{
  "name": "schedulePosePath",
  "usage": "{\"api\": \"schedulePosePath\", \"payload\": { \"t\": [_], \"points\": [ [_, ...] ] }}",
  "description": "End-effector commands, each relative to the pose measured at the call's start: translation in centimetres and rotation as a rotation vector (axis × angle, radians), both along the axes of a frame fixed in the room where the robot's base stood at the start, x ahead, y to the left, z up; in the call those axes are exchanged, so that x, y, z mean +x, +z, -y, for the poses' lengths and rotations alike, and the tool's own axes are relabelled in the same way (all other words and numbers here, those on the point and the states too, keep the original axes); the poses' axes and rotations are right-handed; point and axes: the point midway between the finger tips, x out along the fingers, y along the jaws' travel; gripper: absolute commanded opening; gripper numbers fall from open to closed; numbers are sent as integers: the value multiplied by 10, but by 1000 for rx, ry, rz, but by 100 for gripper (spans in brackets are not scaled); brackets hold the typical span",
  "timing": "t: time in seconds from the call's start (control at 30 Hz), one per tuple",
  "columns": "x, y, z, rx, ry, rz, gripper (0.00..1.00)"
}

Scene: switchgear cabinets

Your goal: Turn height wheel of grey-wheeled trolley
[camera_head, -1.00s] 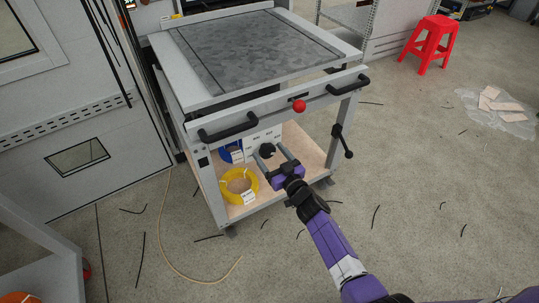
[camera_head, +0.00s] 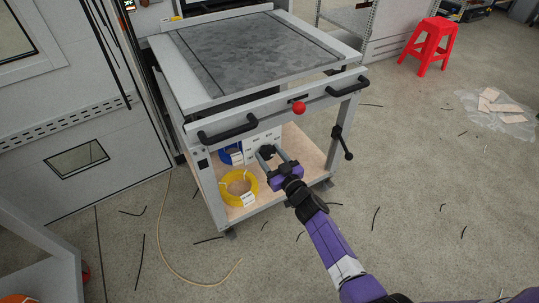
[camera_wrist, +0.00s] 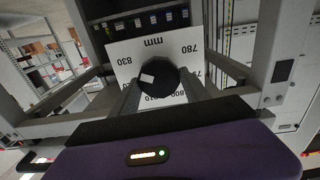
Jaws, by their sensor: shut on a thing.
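The trolley (camera_head: 290,101) has a light grey frame with a dark grey top plate (camera_head: 258,50). Its height wheel, a dark round knob (camera_wrist: 160,78) with a small white mark, sits in front of a white scale plate (camera_wrist: 188,48) printed with "mm" and numbers. My gripper (camera_head: 271,154) is at the trolley's open front, below the top. Its two fingers are shut on the height wheel, one on each side in the wrist view (camera_wrist: 161,90). In the head view the fingers partly hide the wheel.
Two black handles and a red ball knob (camera_head: 299,108) are on the trolley's front edge. A black crank (camera_head: 342,142) is on the right leg. A yellow cable coil (camera_head: 239,188) lies on the lower shelf. A cabinet (camera_head: 75,120) stands close on the left.

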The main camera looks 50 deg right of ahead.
Motion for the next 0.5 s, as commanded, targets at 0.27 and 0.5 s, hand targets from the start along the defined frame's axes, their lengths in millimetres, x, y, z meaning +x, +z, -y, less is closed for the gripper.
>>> {"api": "schedulePosePath", "payload": {
  "t": [0.27, 0.5],
  "points": [
    [0, 0, -1, -168, 0, -47, 14],
    [1, -1, -3, -384, 1, -109, 14]
  ]
}}
